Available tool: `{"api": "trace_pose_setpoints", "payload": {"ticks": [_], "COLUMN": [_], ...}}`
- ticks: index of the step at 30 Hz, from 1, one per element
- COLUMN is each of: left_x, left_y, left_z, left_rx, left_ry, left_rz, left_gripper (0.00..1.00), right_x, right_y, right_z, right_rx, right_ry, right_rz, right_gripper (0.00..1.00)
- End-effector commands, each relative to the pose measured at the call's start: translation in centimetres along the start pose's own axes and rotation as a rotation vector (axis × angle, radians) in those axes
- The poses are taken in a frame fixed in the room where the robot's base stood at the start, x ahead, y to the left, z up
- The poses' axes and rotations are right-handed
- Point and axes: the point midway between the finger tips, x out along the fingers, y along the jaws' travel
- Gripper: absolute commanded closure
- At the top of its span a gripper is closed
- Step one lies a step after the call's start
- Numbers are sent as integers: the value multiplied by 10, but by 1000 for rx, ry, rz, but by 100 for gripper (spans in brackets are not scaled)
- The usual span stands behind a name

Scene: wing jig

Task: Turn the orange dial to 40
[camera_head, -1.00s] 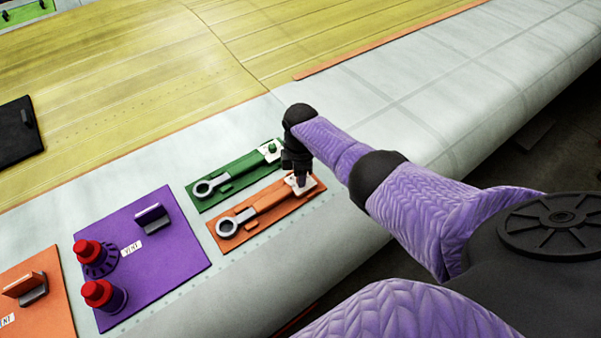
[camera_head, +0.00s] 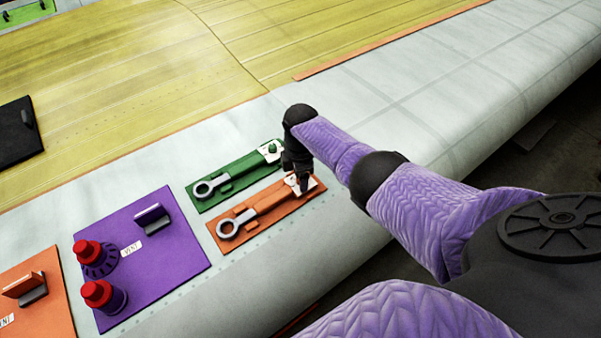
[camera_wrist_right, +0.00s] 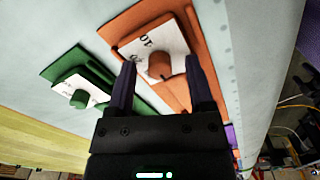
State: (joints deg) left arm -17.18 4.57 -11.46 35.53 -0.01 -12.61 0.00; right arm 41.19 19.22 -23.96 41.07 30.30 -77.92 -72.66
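The orange dial (camera_wrist_right: 158,66) is a short round knob on a white scale plate (camera_wrist_right: 142,42) at the end of an orange panel (camera_head: 233,243). A printed number on the plate looks like 40 or 10; I cannot read it surely. My right gripper (camera_wrist_right: 160,62) is open, with one finger on each side of the dial in the right wrist view; contact is not clear. In the head view the right gripper (camera_head: 305,190) points down at the panel's right end and hides the dial. My left gripper is not in view.
A green panel (camera_head: 205,205) with a green dial (camera_wrist_right: 79,98) lies right beside the orange one. A purple panel (camera_head: 170,256) with red-topped knobs (camera_head: 98,293) is to the left. The pale wing surface (camera_head: 420,105) to the right is clear.

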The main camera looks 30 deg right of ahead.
Motion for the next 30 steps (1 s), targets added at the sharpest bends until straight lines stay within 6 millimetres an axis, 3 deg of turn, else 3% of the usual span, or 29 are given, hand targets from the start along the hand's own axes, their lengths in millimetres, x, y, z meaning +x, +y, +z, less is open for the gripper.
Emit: {"api": "trace_pose_setpoints", "payload": {"ticks": [8, 11, 15, 21, 30], "left_x": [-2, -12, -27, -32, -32], "left_y": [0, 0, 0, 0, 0], "left_z": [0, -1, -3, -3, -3], "left_rx": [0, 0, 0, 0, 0], "left_ry": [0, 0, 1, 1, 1], "left_rz": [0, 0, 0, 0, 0], "left_gripper": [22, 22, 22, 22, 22], "right_x": [-4, -20, -56, -92, -99], "right_y": [0, 0, 1, 1, 0], "right_z": [0, 0, 0, 0, 0], "right_rx": [0, 1, -1, -1, 1], "right_ry": [0, 0, 0, 0, 0], "right_rz": [0, 2, 4, 3, -1], "right_gripper": [33, 33, 33, 33, 33]}}
